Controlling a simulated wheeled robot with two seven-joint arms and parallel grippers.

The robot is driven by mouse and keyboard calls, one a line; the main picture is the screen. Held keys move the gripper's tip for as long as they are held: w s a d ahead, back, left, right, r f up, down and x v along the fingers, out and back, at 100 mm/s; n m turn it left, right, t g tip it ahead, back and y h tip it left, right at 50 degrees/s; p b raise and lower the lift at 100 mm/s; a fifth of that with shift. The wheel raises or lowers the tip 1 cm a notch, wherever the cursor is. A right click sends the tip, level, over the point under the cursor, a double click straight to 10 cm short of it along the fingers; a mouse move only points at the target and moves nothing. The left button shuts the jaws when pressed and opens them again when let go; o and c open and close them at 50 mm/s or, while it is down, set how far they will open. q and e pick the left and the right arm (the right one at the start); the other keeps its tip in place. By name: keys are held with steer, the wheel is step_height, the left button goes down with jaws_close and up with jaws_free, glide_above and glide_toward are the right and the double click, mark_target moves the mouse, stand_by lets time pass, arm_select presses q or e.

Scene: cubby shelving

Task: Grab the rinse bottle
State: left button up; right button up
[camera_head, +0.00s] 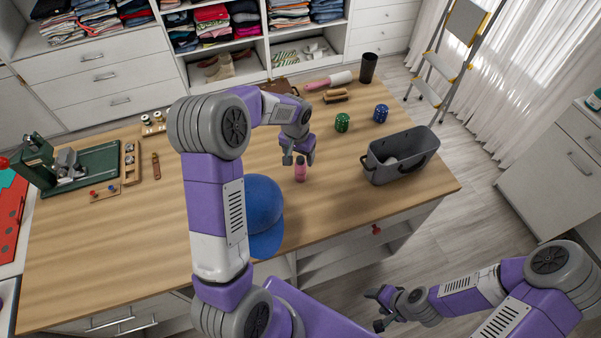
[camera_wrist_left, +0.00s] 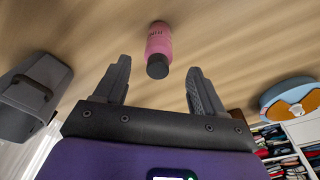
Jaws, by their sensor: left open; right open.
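The rinse bottle (camera_head: 301,170) is small and pink with a dark cap. It stands upright on the wooden table, right of the blue cap. My left gripper (camera_head: 299,158) is just above and behind the bottle in the head view, pointing down. In the left wrist view the bottle (camera_wrist_left: 158,45) shows ahead of the two spread fingers (camera_wrist_left: 158,88), roughly centred between them and apart from both. The left gripper is open and empty. My right gripper (camera_head: 376,308) is open and empty, low at the bottom right, off the table.
A blue cap (camera_head: 264,205) lies close left of the bottle. A green tool (camera_head: 85,165) is far left. The table between bottle and bin is clear.

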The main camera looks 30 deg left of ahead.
mark_target(301, 166)
arm_select(q)
steer(key=f, duration=0.4)
steer(key=w+f, duration=0.1)
steer(key=f, duration=0.2)
steer(key=shift+f, duration=0.1)
steer(key=shift+s+d, duration=0.1)
steer(key=shift+c, duration=0.3)
steer(key=c, duration=1.1)
